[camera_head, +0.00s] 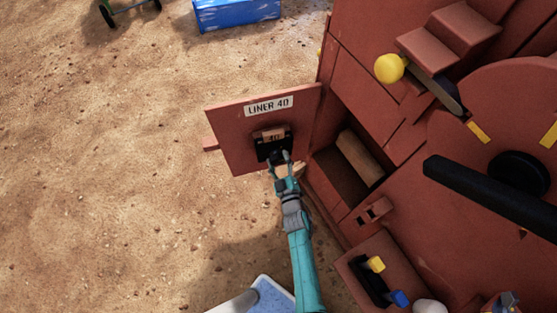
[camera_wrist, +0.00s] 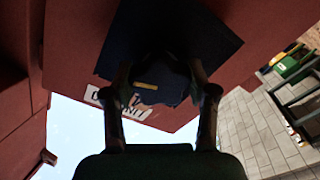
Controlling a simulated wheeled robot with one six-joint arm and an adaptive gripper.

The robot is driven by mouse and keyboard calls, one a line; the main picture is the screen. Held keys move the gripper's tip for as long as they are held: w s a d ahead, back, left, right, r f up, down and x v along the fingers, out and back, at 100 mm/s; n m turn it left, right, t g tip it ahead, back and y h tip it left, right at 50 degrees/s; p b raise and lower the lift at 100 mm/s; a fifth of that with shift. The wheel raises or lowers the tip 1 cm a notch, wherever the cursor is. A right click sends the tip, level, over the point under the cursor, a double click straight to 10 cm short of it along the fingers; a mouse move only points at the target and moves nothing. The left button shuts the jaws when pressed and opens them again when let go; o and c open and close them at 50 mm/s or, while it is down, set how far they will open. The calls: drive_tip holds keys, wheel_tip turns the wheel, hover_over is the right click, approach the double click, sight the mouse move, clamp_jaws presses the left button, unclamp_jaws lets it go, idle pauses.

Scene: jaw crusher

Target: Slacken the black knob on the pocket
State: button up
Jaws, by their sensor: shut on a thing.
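The black pocket (camera_head: 264,150) is fixed to an open red door panel (camera_head: 232,125) and holds a brown block (camera_head: 273,134) marked "40". A label reading "LINER 40" (camera_head: 268,104) is above it. My gripper (camera_head: 281,157) is at the lower front of the pocket. In the wrist view the two fingers of my gripper (camera_wrist: 160,78) stand on either side of the black knob (camera_wrist: 158,92), shut on it. The knob carries a short yellow mark. The dark pocket (camera_wrist: 140,40) lies behind it. The head view mostly hides the knob behind my fingers.
The red crusher body (camera_head: 400,230) stands on the right, with an open recess (camera_head: 340,178) beside the door. A yellow ball knob (camera_head: 389,68) and a long black bar (camera_head: 485,195) project from it. A blue crate (camera_head: 235,12) lies at the back. Sandy ground at left is clear.

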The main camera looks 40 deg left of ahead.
drive_tip(key=n, duration=0.6)
drive_tip(key=shift+r+n, duration=0.1)
drive_tip(key=shift+n, duration=0.2)
idle(0.5)
drive_tip(key=o, duration=1.2)
drive_tip(key=shift+c, duration=0.2)
drive_tip(key=v, duration=1.2)
drive_tip(key=shift+d, duration=0.1)
